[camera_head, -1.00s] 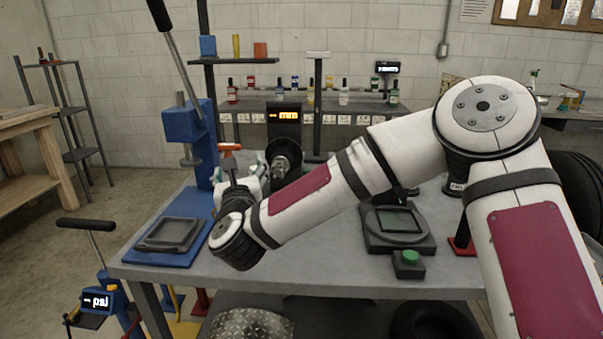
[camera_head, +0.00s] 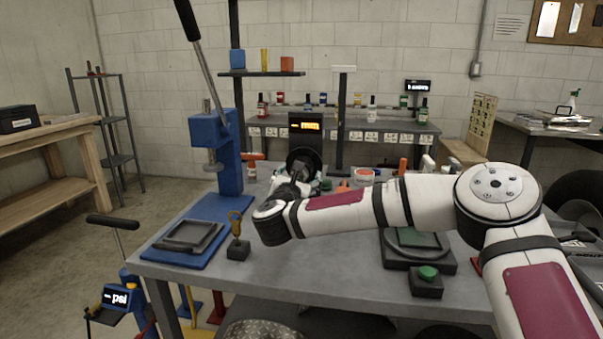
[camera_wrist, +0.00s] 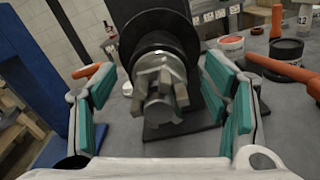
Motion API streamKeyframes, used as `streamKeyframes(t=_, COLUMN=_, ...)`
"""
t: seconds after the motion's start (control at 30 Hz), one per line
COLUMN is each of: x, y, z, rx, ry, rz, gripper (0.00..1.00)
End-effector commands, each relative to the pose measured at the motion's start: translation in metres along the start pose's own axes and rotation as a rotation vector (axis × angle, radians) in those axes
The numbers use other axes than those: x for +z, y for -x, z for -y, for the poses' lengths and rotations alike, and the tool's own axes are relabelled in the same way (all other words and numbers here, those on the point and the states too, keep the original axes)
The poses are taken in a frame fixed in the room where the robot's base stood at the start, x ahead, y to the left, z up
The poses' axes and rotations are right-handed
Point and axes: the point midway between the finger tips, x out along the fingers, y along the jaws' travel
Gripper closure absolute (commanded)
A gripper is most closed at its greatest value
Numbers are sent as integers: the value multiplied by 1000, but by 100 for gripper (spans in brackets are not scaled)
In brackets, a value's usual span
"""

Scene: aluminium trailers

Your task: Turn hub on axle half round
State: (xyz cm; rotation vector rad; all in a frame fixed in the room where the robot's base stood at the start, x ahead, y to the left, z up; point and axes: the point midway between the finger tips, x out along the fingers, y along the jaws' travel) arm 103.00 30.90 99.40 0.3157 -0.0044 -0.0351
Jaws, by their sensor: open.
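The hub is a grey metal lobed piece (camera_wrist: 160,88) on the axle, in front of a round black flange, near the middle of the wrist view. In the head view the black flange (camera_head: 303,160) shows on the stand with the lit display, and my arm partly hides the hub. My gripper (camera_wrist: 158,80) is open. Its teal-padded fingers stand left and right of the hub, with gaps visible on both sides. My gripper (camera_head: 290,187) is small and partly hidden by my wrist in the head view.
A blue lever press (camera_head: 215,150) stands left of the hub. A brass eye piece on a black block (camera_head: 238,250) stands near my wrist. In the wrist view, orange handles (camera_wrist: 285,66) and round tins (camera_wrist: 286,52) lie right, with another orange handle (camera_wrist: 86,70) left.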

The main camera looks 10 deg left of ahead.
Motion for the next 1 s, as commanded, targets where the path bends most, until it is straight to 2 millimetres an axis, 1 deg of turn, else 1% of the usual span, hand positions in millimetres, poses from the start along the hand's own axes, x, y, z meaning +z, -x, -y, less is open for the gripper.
streamKeyframes(t=0.03, x=0, y=-9, z=1, rx=-2, ry=-1, rz=2, gripper=31)
streamKeyframes(t=0.1, x=0, y=-18, z=0, rx=-1, ry=0, rz=2, gripper=31)
streamKeyframes(t=0.3, x=0, y=-34, z=0, rx=0, ry=0, rz=1, gripper=31)
streamKeyframes(t=0.63, x=0, y=-36, z=0, rx=1, ry=2, rz=1, gripper=31)
streamKeyframes(t=0.83, x=0, y=-36, z=0, rx=1, ry=2, rz=1, gripper=76)
streamKeyframes(t=0.87, x=0, y=-36, z=0, rx=1, ry=2, rz=1, gripper=79)
streamKeyframes(t=1.0, x=1, y=-36, z=0, rx=1, ry=3, rz=1, gripper=79)
